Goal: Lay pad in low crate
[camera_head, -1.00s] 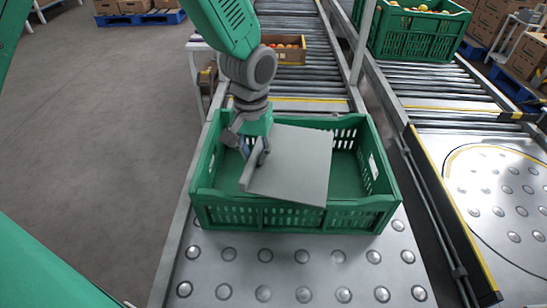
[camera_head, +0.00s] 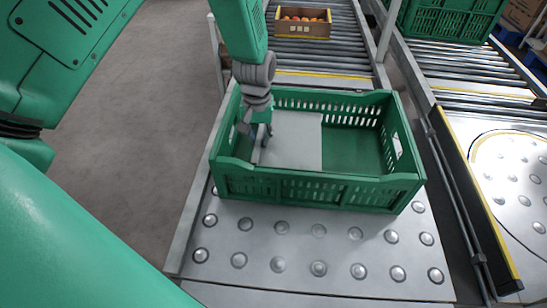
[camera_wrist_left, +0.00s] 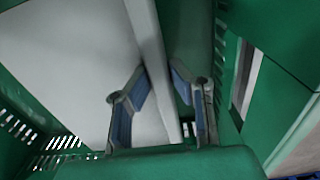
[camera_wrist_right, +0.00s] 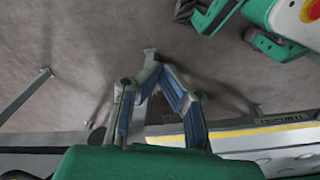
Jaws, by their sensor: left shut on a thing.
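The green low crate (camera_head: 320,190) stands on the conveyor's ball-topped plate, open side up. The light grey pad (camera_head: 297,141) is inside its left part, below the rim and close to flat. I cannot tell whether it rests fully on the crate floor. My left gripper (camera_head: 256,137) reaches into the crate and is shut on the pad's left edge. The left wrist view shows the pad (camera_wrist_left: 70,70) with its edge between the fingers (camera_wrist_left: 161,72), near a crate wall. My right gripper (camera_wrist_right: 153,70) is shut and empty, away from the crate, over the grey floor.
A cardboard box of tomatoes (camera_head: 300,27) sits on the rollers behind the crate. Another green crate (camera_head: 450,35) stands on the right conveyor. The metal plate (camera_head: 320,245) before the crate is clear. A yellow-edged rail (camera_head: 470,200) runs along the right.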

